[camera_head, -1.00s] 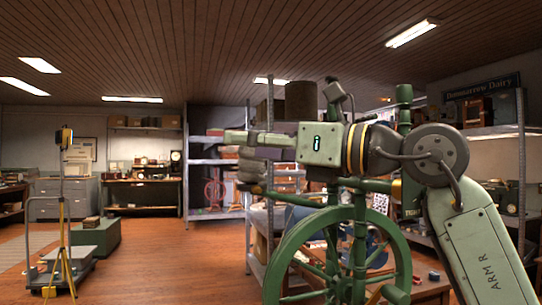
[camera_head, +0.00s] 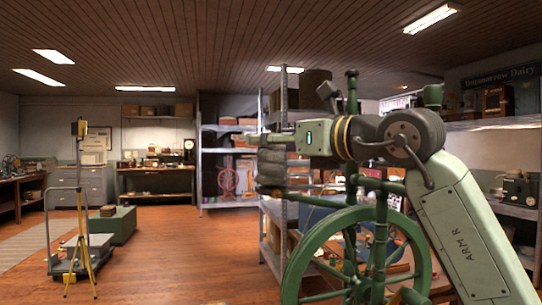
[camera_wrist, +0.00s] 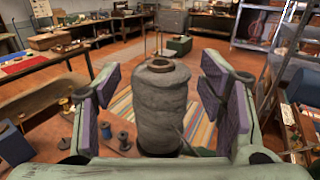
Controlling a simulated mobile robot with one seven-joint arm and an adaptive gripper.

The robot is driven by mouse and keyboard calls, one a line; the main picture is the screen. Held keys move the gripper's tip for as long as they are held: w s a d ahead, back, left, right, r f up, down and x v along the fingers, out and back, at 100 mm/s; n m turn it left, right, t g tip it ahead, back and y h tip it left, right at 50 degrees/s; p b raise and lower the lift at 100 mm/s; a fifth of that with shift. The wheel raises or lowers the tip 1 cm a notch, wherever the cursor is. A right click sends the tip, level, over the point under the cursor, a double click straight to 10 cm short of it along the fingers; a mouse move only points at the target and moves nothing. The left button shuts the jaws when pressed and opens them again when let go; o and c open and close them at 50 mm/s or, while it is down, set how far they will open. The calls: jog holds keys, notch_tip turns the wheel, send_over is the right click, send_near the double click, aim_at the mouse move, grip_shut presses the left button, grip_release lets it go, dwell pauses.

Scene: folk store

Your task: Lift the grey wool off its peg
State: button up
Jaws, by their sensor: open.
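The grey wool (camera_wrist: 160,105) is a thick upright bobbin with a brown ring at its top. In the wrist view it stands between the two purple-padded fingers of my gripper (camera_wrist: 162,80). The fingers are open, with a visible gap on either side of the wool. In the head view the wool (camera_head: 271,168) shows just below my gripper (camera_head: 268,140), beside the green spinning wheel (camera_head: 320,230). The peg under the wool is hidden, so I cannot tell how far down the wool sits on it.
The spinning wheel and a metal shelf (camera_head: 278,240) stand close by my arm. In the wrist view several small spools (camera_wrist: 123,140) lie below left of the wool, near a striped rug (camera_wrist: 120,102). A trolley (camera_head: 82,260) and open wooden floor lie to the left.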

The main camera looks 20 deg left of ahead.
jog(key=shift+x, duration=0.75)
jog(key=shift+c, duration=0.3)
jog(key=c, duration=1)
jog(key=shift+r, duration=0.1)
notch_tip(320, 180, up, 10)
jog(key=shift+p, duration=0.4)
